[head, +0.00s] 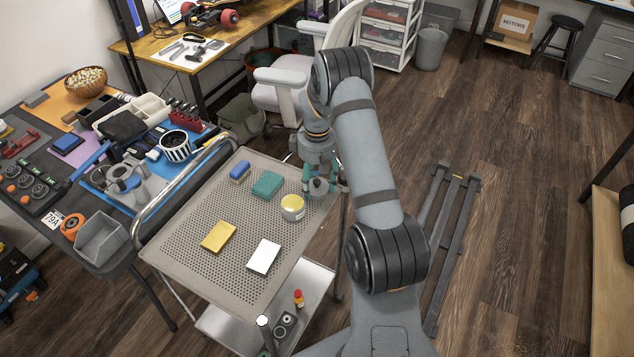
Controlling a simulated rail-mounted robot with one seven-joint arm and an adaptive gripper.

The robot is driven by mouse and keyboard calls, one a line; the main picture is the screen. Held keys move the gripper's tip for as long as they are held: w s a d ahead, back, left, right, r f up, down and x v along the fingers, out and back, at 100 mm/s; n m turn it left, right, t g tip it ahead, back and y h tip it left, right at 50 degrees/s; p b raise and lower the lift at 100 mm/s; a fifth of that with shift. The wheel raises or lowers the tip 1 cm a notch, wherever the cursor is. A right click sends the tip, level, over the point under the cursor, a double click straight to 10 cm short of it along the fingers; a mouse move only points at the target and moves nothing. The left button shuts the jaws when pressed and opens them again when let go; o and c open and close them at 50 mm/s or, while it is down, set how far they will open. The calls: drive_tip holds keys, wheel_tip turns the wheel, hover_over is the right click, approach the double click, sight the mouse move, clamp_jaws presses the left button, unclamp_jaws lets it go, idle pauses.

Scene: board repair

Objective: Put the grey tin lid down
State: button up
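My gripper (320,188) is over the far right corner of the perforated cart top (190,255). Its teal fingers are on either side of a small grey round piece, which looks like the grey tin lid (319,187), and appear closed on it. The gap between the lid and the cart top is too small to judge. A round tin (292,208) with a yellow top face and a pale side stands upright on the cart, just left of and nearer than my gripper.
The cart top also carries a blue block (239,171), a teal block (267,185), a yellow block (219,236) and a white block (264,257). Bare room lies between them and along the left side. A cluttered workbench (122,265) stands left; a chair (285,85) stands behind.

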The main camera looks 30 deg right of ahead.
sight(317, 181)
drive_tip(key=o, duration=0.4)
drive_tip(key=shift+o, duration=0.2)
drive_tip(key=shift+r, duration=0.1)
drive_tip(key=shift+r+p, duration=0.25)
drive_tip(key=shift+p, duration=0.05)
wheel_tip(317, 181, up, 12)
drive_tip(key=shift+f+b, duration=0.15)
drive_tip(key=shift+b, duration=0.2)
drive_tip(key=shift+f, duration=0.15)
wheel_tip(317, 181, down, 12)
drive_tip(key=shift+s, duration=0.1)
drive_tip(key=shift+r, duration=2.1)
